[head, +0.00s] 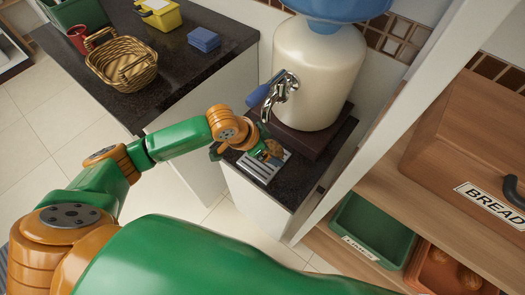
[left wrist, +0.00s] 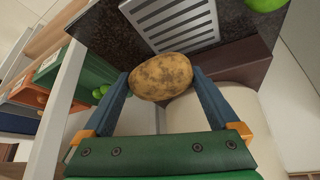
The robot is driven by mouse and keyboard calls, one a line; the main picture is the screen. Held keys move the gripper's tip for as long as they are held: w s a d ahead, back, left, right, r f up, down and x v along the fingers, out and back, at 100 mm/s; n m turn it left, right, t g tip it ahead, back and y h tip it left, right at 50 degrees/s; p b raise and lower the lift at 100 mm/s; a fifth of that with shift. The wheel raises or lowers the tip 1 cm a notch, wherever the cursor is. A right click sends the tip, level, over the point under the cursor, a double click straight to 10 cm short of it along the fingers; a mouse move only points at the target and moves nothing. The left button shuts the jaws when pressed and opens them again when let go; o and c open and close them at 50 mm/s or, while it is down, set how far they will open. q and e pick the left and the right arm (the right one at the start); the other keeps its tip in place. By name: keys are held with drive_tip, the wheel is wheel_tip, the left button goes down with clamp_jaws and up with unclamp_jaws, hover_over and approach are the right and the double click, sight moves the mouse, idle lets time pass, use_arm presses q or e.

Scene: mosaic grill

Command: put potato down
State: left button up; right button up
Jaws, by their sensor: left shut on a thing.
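My left gripper (head: 265,150) is in front of the water dispenser, over the dark counter by the slotted metal drip grille (head: 258,170). It is shut on a brown potato (head: 275,148). In the left wrist view the potato (left wrist: 160,77) sits between the two blue fingers of the gripper (left wrist: 160,82), close to the edge of the grille (left wrist: 172,22). I cannot tell whether the potato touches the surface below. My right gripper is not in view.
The dispenser (head: 318,75) with its metal tap (head: 285,88) stands behind the gripper. A wicker basket (head: 122,65) and blue sponges (head: 204,39) are on the left counter. A green crate (head: 371,228) and an orange crate (head: 430,270) with potatoes are on the right shelf.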

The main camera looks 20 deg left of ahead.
use_arm(q)
drive_tip(key=f, duration=0.2)
drive_tip(key=w+a+f, duration=0.1)
drive_tip(key=f, duration=0.1)
drive_tip(key=w+a+f, duration=0.1)
drive_tip(key=f, duration=0.1)
drive_tip(key=shift+a+f, duration=0.2)
drive_tip(key=shift+f, duration=0.2)
drive_tip(key=shift+f, duration=0.1)
drive_tip(key=o, duration=1)
drive_tip(key=shift+f, duration=0.1)
drive_tip(key=shift+o, duration=0.4)
drive_tip(key=shift+s+r, duration=0.1)
drive_tip(key=shift+r, duration=0.25)
drive_tip(key=p+v, duration=0.1)
drive_tip(key=v, duration=1)
drive_tip(key=shift+s+a+r, duration=0.15)
drive_tip(key=shift+s+r, duration=0.05)
drive_tip(key=shift+r, duration=0.1)
